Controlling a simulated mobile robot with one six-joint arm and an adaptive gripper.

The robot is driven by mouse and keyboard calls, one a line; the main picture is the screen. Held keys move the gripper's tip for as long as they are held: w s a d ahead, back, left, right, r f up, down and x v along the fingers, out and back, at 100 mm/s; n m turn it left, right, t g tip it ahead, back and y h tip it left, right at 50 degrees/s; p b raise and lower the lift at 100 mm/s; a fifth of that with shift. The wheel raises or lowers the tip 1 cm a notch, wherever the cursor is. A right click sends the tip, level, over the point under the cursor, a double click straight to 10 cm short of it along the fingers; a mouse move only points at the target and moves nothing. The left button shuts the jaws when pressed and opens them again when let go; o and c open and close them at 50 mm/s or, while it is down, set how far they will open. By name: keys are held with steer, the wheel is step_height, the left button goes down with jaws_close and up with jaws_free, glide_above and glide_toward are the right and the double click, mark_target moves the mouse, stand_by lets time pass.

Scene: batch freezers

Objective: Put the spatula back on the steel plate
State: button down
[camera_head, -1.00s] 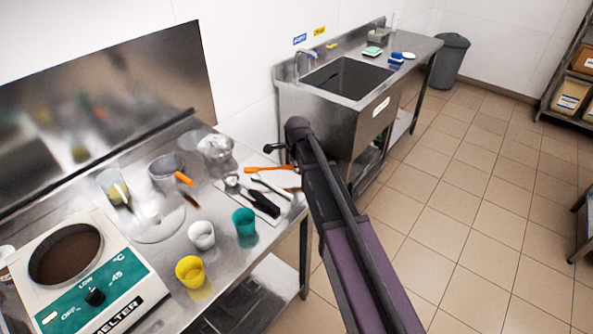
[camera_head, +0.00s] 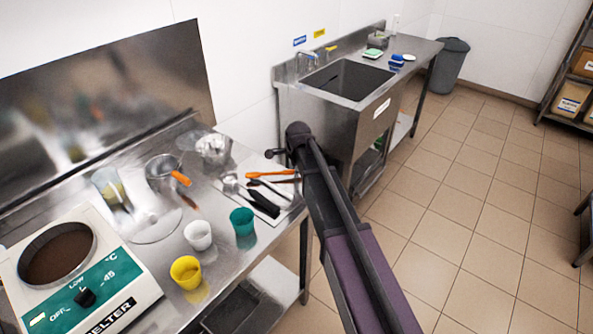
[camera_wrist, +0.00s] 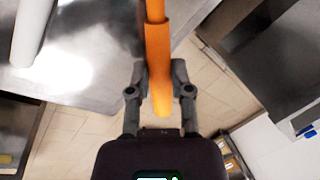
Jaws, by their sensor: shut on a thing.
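The orange spatula handle (camera_wrist: 158,55) runs between the two fingers of my gripper (camera_wrist: 158,78) in the wrist view. The gripper is shut on it, and the handle's end points back towards the wrist. In the head view an orange handle (camera_head: 268,174) shows over the right end of the worktable, beside my arm. My arm hides the gripper's fingers there. A pale flat rectangular plate (camera_head: 226,192) lies beneath, with black-handled tools (camera_head: 263,204) on it. I cannot tell whether the spatula touches the plate.
A teal cup (camera_head: 242,222), a white cup (camera_head: 198,235) and a yellow cup (camera_head: 187,271) stand left of the plate. A pan with an orange handle (camera_head: 163,172), a clear jug (camera_head: 110,187) and a melter (camera_head: 80,270) are further left. A sink (camera_head: 347,76) stands behind.

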steer(key=shift+f, duration=0.15)
steer(key=c, duration=0.5)
jaws_free()
steer(key=shift+c, duration=0.2)
steer(key=shift+r, duration=0.2)
steer(key=p+v, duration=1.1)
steer(key=v, duration=0.1)
steer(key=shift+p, duration=0.35)
